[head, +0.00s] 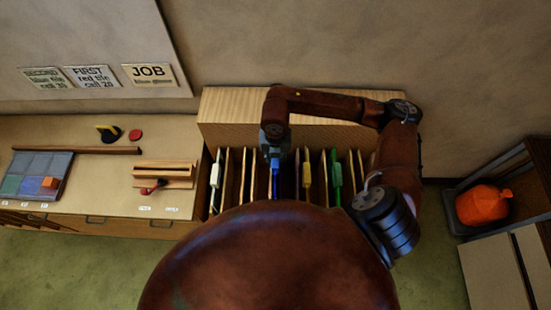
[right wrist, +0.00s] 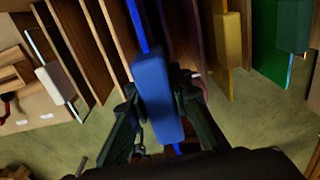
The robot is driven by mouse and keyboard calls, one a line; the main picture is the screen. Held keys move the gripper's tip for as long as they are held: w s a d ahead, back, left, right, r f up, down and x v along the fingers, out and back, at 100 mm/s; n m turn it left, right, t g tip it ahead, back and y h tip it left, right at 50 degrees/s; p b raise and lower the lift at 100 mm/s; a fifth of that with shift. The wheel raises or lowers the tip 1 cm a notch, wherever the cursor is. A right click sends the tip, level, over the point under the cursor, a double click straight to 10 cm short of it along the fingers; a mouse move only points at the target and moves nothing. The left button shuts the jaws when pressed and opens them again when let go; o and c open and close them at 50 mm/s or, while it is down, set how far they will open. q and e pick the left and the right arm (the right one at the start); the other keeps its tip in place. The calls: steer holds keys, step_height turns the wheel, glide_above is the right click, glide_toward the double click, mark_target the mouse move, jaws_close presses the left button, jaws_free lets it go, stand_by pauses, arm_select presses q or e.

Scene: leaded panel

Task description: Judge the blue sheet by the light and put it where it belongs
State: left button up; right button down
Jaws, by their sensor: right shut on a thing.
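The blue sheet (head: 275,180) stands upright in a slot of the wooden rack (head: 300,130), near its middle. In the right wrist view a blue block (right wrist: 158,95) sits on the sheet's near edge. My right gripper (head: 274,150) has its fingers on either side of this block and is shut on it; it also shows in the right wrist view (right wrist: 158,110). The sheet still lies between the rack's dividers. My left gripper is in neither view. I cannot pick out a light.
The rack also holds a white-tabbed sheet (head: 215,175), a yellow one (head: 306,175) and a green one (head: 336,170). Left on the bench are a wooden stand (head: 163,173) and a gridded tray (head: 40,165). A JOB note (head: 148,74) hangs above. An orange container (head: 483,205) sits right.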

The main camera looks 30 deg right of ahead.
step_height(320, 180, down, 12)
steer(key=b, duration=0.8)
steer(key=shift+f, duration=0.2)
stand_by(0.3)
steer(key=c, duration=1.7)
jaws_free()
steer(key=shift+o, duration=0.2)
steer(key=shift+f, duration=0.1)
step_height(320, 180, up, 12)
steer(key=shift+f, duration=0.25)
steer(key=shift+r, duration=0.3)
